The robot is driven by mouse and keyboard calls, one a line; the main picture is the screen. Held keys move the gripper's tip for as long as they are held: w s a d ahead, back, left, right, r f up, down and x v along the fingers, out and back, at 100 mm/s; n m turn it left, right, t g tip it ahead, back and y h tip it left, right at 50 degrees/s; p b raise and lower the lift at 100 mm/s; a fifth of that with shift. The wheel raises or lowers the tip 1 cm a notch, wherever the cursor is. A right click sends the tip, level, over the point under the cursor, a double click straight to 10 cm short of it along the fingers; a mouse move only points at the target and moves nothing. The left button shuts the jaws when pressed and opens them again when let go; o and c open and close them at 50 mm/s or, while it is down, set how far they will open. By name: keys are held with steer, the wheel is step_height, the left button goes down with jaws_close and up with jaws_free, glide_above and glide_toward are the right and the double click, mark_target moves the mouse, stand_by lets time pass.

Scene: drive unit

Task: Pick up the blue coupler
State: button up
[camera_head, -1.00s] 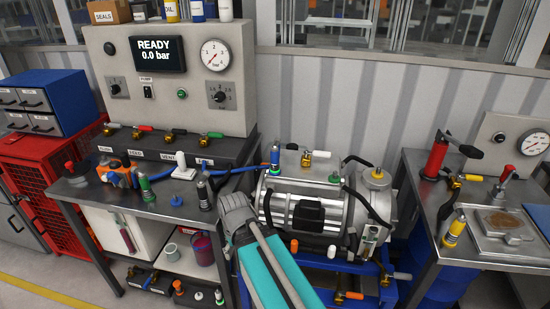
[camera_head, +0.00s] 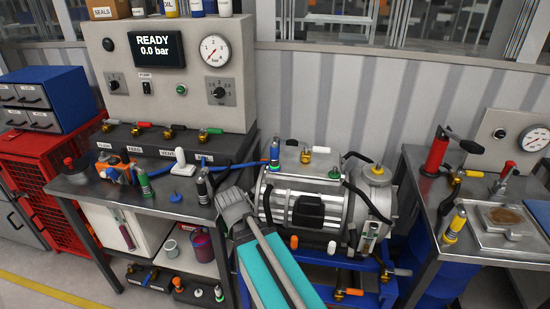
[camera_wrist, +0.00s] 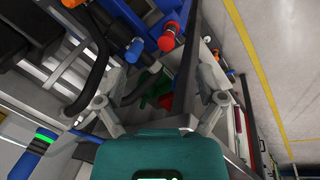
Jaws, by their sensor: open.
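In the head view my grey wrist (camera_head: 233,207) is in front of the bench's right edge, below and left of the blue-banded coupler; the fingertips are hidden there.
The drive unit (camera_head: 330,182) has hoses and valves around it. The bench (camera_head: 165,207) holds a green coupler (camera_head: 143,183), a white bottle-like part (camera_head: 180,159) and a blue cap (camera_head: 176,197). A yellow coupler (camera_head: 455,224) stands on the right-hand table.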

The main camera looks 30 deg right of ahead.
steer(key=w+d+n+t+h+b, duration=0.2)
steer(key=w+d+n+h, duration=0.1)
steer(key=w+d+n, duration=0.15)
steer(key=n+t+h+b, duration=0.4)
steer(key=n+t+h, duration=0.45)
steer(key=n, duration=0.95)
glide_toward(272, 151)
steer(key=shift+s+a+r+g, duration=0.1)
steer(key=shift+s+a+g, duration=0.1)
steer(key=shift+a, duration=0.3)
steer(key=shift+s+a+g, duration=0.15)
steer(key=shift+s+a, duration=0.1)
steer(key=shift+a, duration=0.25)
steer(key=x, duration=0.7)
steer(key=shift+x, duration=0.8)
steer(key=shift+d, duration=0.15)
